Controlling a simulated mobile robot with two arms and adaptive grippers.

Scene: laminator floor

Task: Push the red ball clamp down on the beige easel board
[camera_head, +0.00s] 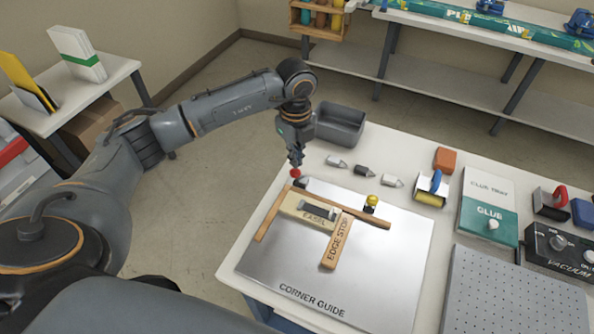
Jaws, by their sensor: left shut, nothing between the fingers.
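The red ball clamp (295,173) stands near the far-left corner of the wooden corner guide, its red knob on top. The beige easel board (293,205), lettered EASEL, lies flat within the wooden strips on the metal plate (382,270). My left gripper (296,163) points down with its fingers shut, right above the red knob; I cannot tell if they touch. The clamp's lower part is small and dark, and its contact with the board is unclear. A second clamp with a yellow knob (372,200) stands by the long strip. My right gripper is not in view.
A wooden edge stop (336,242) lies against the easel board. A grey bin (340,124), several small pointed tools, a roller (432,188) and a glue tray (487,205) surround the plate. A perforated vacuum plate (510,295) is at the right.

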